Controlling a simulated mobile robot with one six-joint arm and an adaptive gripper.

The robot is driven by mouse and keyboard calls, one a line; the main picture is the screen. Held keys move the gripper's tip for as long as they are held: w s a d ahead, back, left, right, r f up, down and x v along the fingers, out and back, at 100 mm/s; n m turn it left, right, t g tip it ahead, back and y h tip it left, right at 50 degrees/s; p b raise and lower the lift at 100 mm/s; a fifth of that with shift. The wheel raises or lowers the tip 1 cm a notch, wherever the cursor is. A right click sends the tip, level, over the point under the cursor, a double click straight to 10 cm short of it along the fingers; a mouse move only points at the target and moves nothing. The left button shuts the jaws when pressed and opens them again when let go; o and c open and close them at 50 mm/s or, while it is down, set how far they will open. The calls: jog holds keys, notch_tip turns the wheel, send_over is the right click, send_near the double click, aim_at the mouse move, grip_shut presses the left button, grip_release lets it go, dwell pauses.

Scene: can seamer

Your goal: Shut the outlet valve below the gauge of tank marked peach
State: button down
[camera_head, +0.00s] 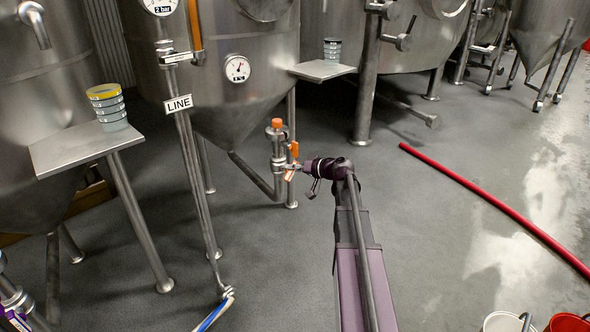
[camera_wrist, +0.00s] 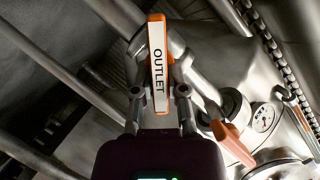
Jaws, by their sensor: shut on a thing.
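The conical steel tank (camera_head: 225,110) carries a round gauge (camera_head: 237,68) on its front; I see no readable peach mark. Below and right of the gauge, an outlet pipe (camera_head: 258,180) rises to a valve assembly with an orange cap (camera_head: 277,122) and an orange handle (camera_head: 294,150). My gripper (camera_head: 296,169) is at this assembly. In the wrist view, an orange-edged lever with a white OUTLET label (camera_wrist: 158,60) stands between the fingers of my gripper (camera_wrist: 160,97), which is shut on it. A second orange handle (camera_wrist: 232,142) is to its right.
Small side tables hold stacked tins (camera_head: 107,106) at left and more tins (camera_head: 332,49) behind. A red hose (camera_head: 490,205) crosses the floor at right. Buckets (camera_head: 508,322) stand at bottom right.

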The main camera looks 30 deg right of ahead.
jog(key=shift+w+d, duration=0.2)
dwell(0.3)
jog(key=c, duration=0.7)
grip_release()
jog(key=shift+s+a, duration=0.1)
jog(key=shift+s, duration=0.1)
